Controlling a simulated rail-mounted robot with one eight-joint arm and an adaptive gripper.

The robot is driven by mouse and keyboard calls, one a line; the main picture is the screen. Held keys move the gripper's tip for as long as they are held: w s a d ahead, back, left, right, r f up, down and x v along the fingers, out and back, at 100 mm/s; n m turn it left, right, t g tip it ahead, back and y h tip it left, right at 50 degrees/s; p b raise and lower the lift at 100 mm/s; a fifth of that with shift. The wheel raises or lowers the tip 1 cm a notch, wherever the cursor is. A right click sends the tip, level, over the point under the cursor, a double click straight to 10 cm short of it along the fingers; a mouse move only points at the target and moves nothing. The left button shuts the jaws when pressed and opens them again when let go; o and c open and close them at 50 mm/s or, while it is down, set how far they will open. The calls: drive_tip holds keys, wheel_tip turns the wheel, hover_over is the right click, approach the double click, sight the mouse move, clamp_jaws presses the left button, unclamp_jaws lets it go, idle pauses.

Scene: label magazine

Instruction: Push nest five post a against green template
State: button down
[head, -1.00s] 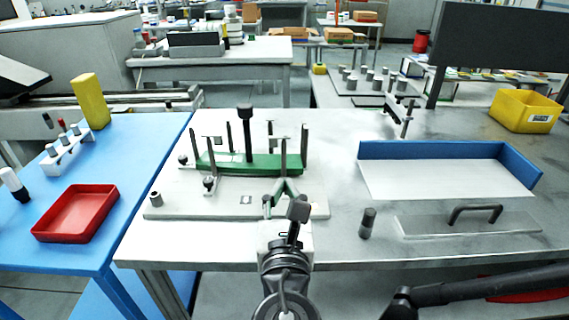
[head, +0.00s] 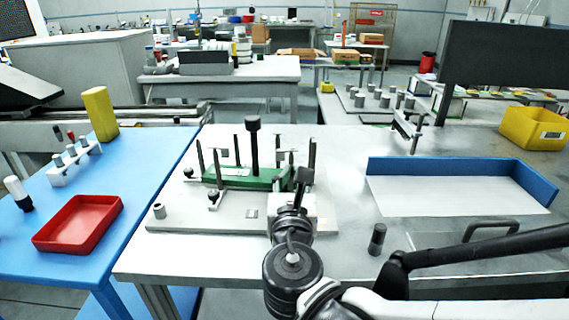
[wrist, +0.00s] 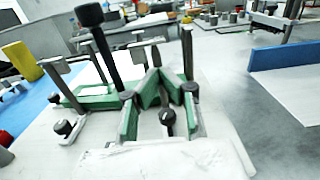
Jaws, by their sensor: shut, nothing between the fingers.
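The green template (head: 232,178) lies on a pale base plate (head: 185,221) among several upright posts; it also shows in the wrist view (wrist: 97,102). A tall black post with a knob (head: 253,148) rises at it. Slimmer grey posts stand around it, including one at the left (head: 217,165) and one at the right (head: 312,153). I cannot tell which is nest five post a. My gripper (wrist: 160,77) has its green fingers drawn together, empty, close to the right-hand posts. Contact with a post cannot be told.
A black-knobbed side clamp (head: 213,195) sits at the template's near side. A short dark cylinder (head: 377,238) and a handled clear plate (head: 440,238) lie right. A blue-walled tray (head: 450,170) is behind them. A red tray (head: 78,222) is on the blue table.

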drive_tip(key=shift+w, duration=0.1)
drive_tip(key=shift+w, duration=0.85)
drive_tip(key=shift+s, duration=0.2)
drive_tip(key=s+p, duration=0.1)
drive_tip(key=s, duration=0.3)
drive_tip(key=s+a+p, duration=0.1)
drive_tip(key=s, duration=0.4)
drive_tip(key=s+p, duration=0.1)
drive_tip(key=s, duration=0.3)
drive_tip(key=shift+s+a, duration=0.15)
drive_tip(key=shift+s, duration=0.2)
drive_tip(key=shift+r, duration=0.1)
